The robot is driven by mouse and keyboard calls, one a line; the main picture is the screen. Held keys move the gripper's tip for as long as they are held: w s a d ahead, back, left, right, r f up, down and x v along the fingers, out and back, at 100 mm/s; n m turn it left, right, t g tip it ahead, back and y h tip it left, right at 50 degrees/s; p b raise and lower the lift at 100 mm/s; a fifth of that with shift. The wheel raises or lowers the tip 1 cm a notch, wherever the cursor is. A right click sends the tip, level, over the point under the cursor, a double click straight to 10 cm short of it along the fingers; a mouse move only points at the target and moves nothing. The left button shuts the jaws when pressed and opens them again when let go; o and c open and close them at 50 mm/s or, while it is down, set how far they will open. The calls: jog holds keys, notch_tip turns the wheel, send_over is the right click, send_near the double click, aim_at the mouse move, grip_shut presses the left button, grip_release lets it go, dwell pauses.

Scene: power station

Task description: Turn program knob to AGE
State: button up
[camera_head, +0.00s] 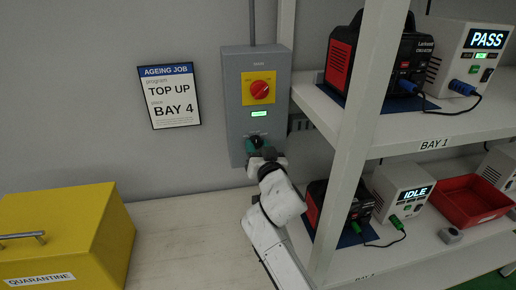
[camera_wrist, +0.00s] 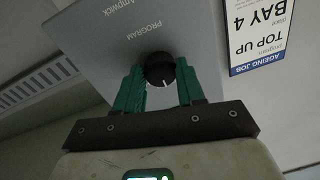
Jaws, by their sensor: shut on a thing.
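The grey control box (camera_head: 236,90) hangs on the wall with a red knob on a yellow plate (camera_head: 260,88) and a lit green display (camera_head: 260,113). The black program knob (camera_wrist: 160,70) sits under the printed word PROGRAM in the wrist view; its white pointer line faces the lower side of that picture. My gripper (camera_wrist: 160,75) has its green fingers on either side of this knob and is shut on it. In the head view my gripper (camera_head: 258,145) is at the box's lower part and partly hides the knob. The position labels around the knob cannot be read.
A poster (camera_head: 169,96) on the wall reads AGEING JOB, TOP UP, BAY 4. A yellow QUARANTINE box (camera_head: 60,235) stands at left. Shelves at right hold chargers, including one showing PASS (camera_head: 487,40) and one showing IDLE (camera_head: 414,192), and a red tray (camera_head: 480,215). A shelf post (camera_head: 350,130) is close by.

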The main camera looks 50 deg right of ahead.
jog(key=shift+c, duration=0.5)
jog(key=shift+n, duration=0.4)
jog(key=n+p, duration=0.1)
jog(key=n, duration=0.2)
jog(key=shift+r+n, duration=0.1)
jog(key=shift+n, duration=0.2)
jog(key=n+p, duration=0.2)
jog(key=n, duration=0.3)
jog(key=shift+g, duration=0.4)
jog(key=shift+n, duration=0.3)
jog(key=o, duration=1)
jog(key=shift+o, duration=0.2)
